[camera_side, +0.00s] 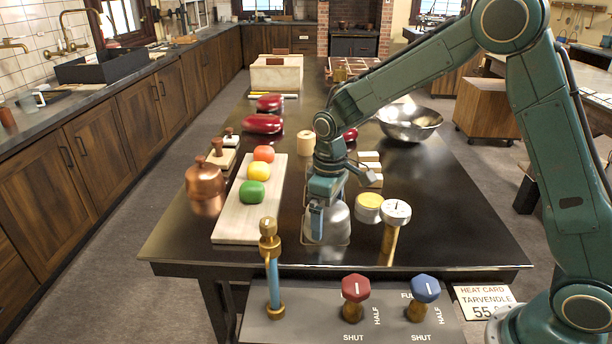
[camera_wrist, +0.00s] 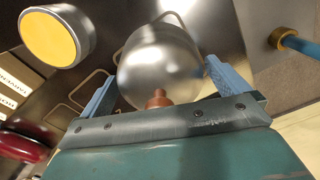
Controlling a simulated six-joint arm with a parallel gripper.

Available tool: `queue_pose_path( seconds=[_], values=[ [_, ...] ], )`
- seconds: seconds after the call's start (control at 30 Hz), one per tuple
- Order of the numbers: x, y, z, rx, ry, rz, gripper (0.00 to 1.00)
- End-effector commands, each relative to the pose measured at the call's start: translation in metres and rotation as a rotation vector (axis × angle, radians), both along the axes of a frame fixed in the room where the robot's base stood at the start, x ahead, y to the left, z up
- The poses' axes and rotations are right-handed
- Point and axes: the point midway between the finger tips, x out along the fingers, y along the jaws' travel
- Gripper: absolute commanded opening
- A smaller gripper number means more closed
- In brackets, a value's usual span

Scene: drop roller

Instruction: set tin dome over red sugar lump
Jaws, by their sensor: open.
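The tin dome (camera_side: 338,222), a silvery rounded cover, stands on the dark table near its front edge. In the wrist view the dome (camera_wrist: 160,62) shows its copper-coloured knob (camera_wrist: 158,98) between my fingers. My gripper (camera_wrist: 160,88) is open, with one blue finger on each side of the dome's top; I cannot tell whether they touch it. In the side view my gripper (camera_side: 322,208) points down at the dome and hides part of it. Whether one lies under the dome is hidden.
A yellow-topped tin (camera_side: 369,206) and a dial gauge (camera_side: 396,212) stand close right of the dome. A pale board (camera_side: 235,226) with coloured lumps and a copper pot (camera_side: 205,188) are left. A valve panel (camera_side: 380,328) runs along the front.

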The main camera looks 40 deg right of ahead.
Motion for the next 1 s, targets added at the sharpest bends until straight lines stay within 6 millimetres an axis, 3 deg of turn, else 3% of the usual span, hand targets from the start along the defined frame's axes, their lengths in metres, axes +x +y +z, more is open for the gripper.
queue_pose_path(
  seconds=[0.27, 0.7, 1.0],
  values=[
    [0.001, 0.000, 0.031, 0.000, -0.006, 0.000, 1.00],
    [0.001, 0.000, 0.104, 0.001, -0.005, 0.000, 1.00],
    [0.000, 0.000, 0.131, 0.000, -0.002, 0.000, 1.00]
  ],
)
